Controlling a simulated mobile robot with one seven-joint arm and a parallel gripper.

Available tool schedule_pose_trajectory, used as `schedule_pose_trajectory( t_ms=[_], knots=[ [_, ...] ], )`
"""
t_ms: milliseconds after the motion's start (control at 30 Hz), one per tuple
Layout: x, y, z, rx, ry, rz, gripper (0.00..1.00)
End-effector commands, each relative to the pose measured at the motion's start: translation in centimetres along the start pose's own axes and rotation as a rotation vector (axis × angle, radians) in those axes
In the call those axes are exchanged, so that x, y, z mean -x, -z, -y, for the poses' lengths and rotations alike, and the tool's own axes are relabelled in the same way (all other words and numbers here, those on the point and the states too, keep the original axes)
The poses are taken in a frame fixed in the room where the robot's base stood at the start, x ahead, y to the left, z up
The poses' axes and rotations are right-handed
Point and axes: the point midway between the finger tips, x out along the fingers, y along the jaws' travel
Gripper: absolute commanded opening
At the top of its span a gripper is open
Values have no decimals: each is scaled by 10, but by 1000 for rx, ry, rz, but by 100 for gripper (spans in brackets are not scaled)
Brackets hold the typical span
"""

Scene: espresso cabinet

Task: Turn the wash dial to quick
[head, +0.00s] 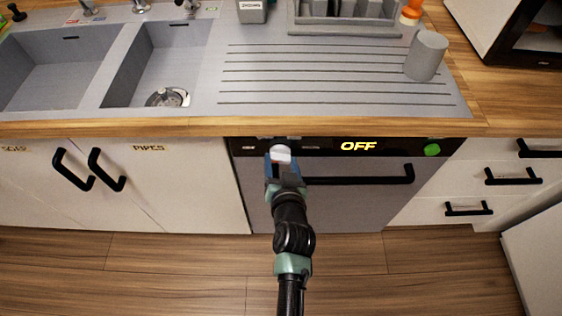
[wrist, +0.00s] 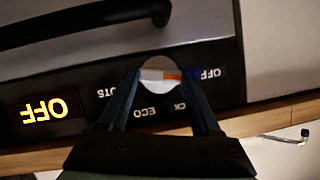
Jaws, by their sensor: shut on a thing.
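The wash dial (head: 281,153) is a white round knob at the left of the dishwasher's black panel. In the wrist view, which is upside down, the dial (wrist: 158,66) shows an orange mark on its right half, on the side of a label reading OFF (wrist: 210,73). Other labels near it read ECO (wrist: 149,112) and a partly hidden one ending in CK (wrist: 181,106). My gripper (head: 281,162) is shut on the dial, with one finger on either side of it. The display (head: 358,146) reads OFF in yellow.
A green round button (head: 432,150) is at the panel's right end. A black bar handle (head: 365,179) runs across the dishwasher door below the panel. The wooden counter edge (head: 200,128) juts just above. The floor in front is clear.

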Motion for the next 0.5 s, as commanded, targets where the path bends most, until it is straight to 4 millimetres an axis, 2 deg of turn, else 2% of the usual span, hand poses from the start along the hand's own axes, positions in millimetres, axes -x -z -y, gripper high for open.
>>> schedule_pose_trajectory(
  t_ms=[267,500],
  knots=[
    [-1,-3,-1,-35,14,0,9],
    [-2,-6,-4,-159,66,-1,9]
  ],
)
